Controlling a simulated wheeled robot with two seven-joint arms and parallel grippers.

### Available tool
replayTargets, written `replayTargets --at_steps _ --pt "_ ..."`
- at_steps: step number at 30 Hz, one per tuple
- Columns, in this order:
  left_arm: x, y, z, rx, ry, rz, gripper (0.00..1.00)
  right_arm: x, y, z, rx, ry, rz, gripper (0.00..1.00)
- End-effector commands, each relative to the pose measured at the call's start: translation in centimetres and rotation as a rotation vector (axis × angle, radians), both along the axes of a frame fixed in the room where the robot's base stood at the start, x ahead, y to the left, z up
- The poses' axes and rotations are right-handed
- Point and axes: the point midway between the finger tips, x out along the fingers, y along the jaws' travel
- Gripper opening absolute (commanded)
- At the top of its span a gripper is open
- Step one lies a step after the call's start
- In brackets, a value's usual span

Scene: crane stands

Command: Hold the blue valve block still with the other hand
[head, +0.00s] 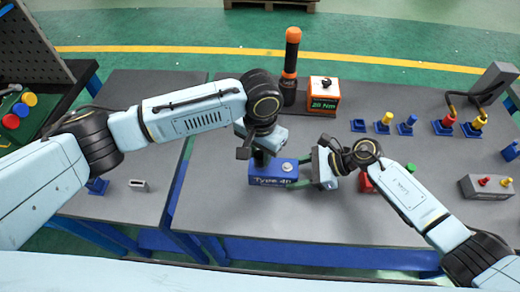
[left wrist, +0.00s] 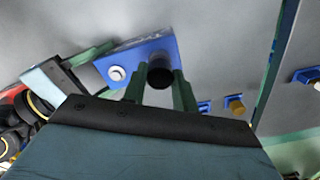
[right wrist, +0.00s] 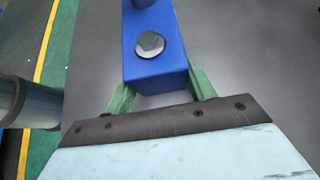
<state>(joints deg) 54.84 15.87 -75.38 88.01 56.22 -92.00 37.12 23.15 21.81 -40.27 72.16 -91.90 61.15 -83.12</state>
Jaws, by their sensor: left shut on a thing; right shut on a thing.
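The blue valve block (head: 270,180), with "Type 4" lettering partly readable on its front, sits on the grey table. A silver hex bolt head (right wrist: 150,44) is on its top. A dark round knob (left wrist: 160,76) stands up from the block beside the bolt. My left gripper (left wrist: 158,88) is above the block, its green fingers shut on the knob from either side. My right gripper (right wrist: 160,88) is shut on the block's right end, one finger on each side. In the head view the left gripper hides part of the knob.
Behind stand an orange-and-black tool (head: 291,60) and an orange-and-white "20 Nm" box (head: 323,95). Small blue stands with coloured caps (head: 383,124) are right of them. A red block (head: 366,184) sits close to my right gripper. A grey fixture (head: 487,187) is at far right.

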Motion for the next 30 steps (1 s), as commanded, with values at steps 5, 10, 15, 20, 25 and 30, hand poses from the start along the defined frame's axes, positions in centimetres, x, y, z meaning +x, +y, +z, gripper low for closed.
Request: replayTargets --at_steps 5,10,15,20,25,30 --pt "0.0 -0.02 -0.4 0.0 0.0 0.0 0.02 0.06 -0.01 0.07 0.001 -0.001 -0.001 0.23" --pt "-0.01 -0.03 -0.75 -0.001 0.0 0.0 0.02 0.06 -0.01 0.07 0.001 -0.001 -0.001 0.23" --pt "0.0 -0.01 -0.71 -0.001 0.001 -0.082 0.02 0.06 -0.01 0.07 0.001 -0.001 -0.001 0.23" --pt "0.04 0.01 -0.7 0.0 -0.001 -0.29 0.02 0.06 -0.01 0.08 0.001 -0.001 -0.001 0.23" --pt "0.05 0.03 -0.71 0.0 -0.001 -0.433 0.02 0.06 -0.01 0.08 0.001 -0.001 -0.001 0.23" --pt "0.04 0.03 -0.72 0.0 -0.001 -0.454 0.02 0.06 -0.01 0.08 0.001 -0.001 -0.001 0.23"
